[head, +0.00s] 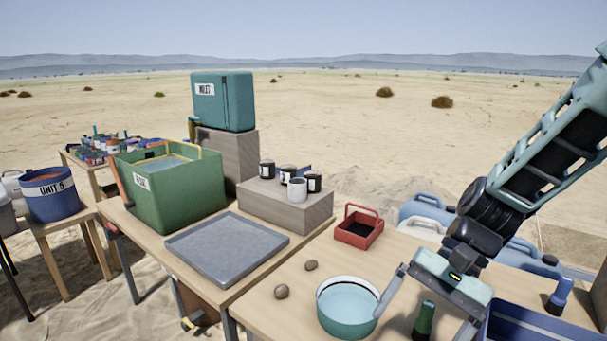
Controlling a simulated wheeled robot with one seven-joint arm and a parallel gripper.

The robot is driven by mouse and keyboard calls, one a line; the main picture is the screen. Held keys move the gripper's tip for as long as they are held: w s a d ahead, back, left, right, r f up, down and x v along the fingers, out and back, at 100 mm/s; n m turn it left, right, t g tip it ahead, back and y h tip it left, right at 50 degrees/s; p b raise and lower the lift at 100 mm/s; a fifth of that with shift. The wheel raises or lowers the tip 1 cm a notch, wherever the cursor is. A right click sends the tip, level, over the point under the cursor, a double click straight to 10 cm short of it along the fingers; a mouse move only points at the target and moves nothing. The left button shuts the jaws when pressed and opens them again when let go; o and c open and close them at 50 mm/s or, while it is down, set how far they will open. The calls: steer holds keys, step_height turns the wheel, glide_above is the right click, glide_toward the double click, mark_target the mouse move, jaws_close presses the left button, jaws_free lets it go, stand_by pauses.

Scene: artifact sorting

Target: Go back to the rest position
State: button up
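My arm reaches in from the upper right. My gripper (423,322) is over the right part of the near table (262,292), with its two fingers spread apart and pointing down. A dark green bottle-like object (424,319) shows between the fingers in the picture. I see no contact with it, and its lower end is cut off by the frame edge. A teal bowl (345,310) stands just left of the left finger, which overlaps its right rim in the picture; I cannot tell whether they touch.
Two brown stones (281,292) lie left of the bowl. A red carrier (359,228) stands behind it. A grey tray (227,252), green tub (170,190) and block with cups (285,207) stand farther left.

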steer(key=s+a+f+n+t+h+b, duration=0.1)
steer(key=s+a+n+t+h+b, duration=0.15)
steer(key=s+n, duration=0.4)
steer(key=s+a+n+t+h+b, duration=0.1)
steer(key=s+n+h, duration=0.3)
steer(key=s+n, duration=0.25)
step_height(320, 180, up, 13)
steer(key=p, duration=1.3)
steer(key=shift+d+p, duration=0.25)
steer(key=shift+p, duration=0.05)
